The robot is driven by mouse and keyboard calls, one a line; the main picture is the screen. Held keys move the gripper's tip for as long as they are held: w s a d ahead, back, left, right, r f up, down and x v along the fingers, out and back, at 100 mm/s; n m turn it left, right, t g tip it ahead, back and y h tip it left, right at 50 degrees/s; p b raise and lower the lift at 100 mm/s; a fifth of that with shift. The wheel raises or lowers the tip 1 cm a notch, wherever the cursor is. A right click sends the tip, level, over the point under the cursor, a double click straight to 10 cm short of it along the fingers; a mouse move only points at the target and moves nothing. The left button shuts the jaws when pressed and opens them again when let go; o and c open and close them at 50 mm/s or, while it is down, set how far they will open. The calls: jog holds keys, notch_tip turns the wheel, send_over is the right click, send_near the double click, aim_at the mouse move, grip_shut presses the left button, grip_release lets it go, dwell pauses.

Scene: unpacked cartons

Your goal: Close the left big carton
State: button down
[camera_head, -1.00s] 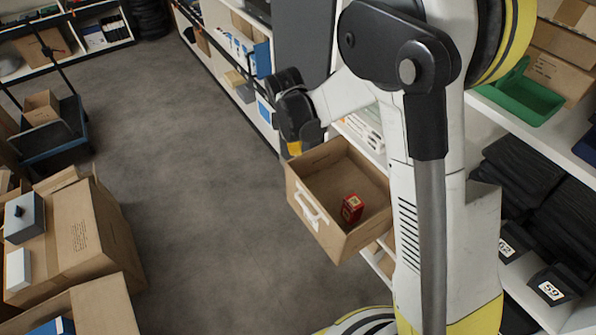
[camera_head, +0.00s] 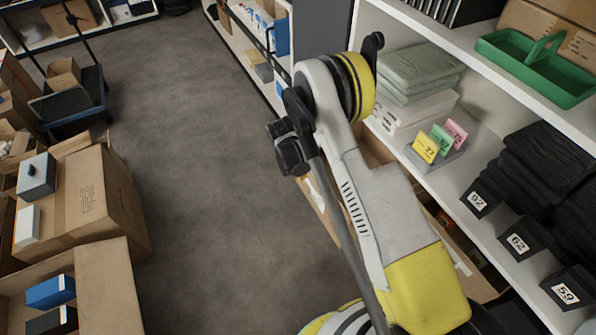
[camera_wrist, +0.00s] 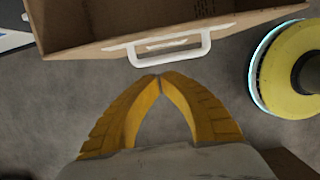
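The left big carton is a brown open-topped drawer with a white handle, pulled out from the shelf. In the head view its front wall (camera_head: 322,212) shows left of my arm, which hides most of it. In the wrist view its front edge (camera_wrist: 100,45) and white handle (camera_wrist: 160,48) lie just beyond my fingertips. My gripper (camera_wrist: 158,77) has its yellow fingertips together, with nothing between them. The tips are close below the handle; I cannot tell whether they touch it. In the head view the fingertips are hidden.
Another brown carton (camera_head: 482,286) juts out at the lower right, partly behind my arm. Cartons (camera_head: 105,195) stand at the left. The grey floor (camera_head: 200,150) between is clear.

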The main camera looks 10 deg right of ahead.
aim_at(308, 181)
jog(key=d+f, duration=0.1)
jog(key=w+d+f+b, duration=0.1)
jog(key=d, duration=0.1)
jog(key=shift+b, duration=0.3)
jog(key=shift+w+d+r, duration=0.15)
jog(key=shift+w+d, duration=0.05)
jog(key=shift+d, duration=0.45)
jog(key=w+d, duration=0.3)
jog(key=d, duration=0.7)
jog(key=w+d, duration=0.3)
jog(key=d, duration=0.7)
jog(key=shift+w, duration=0.25)
jog(key=shift+a, duration=0.15)
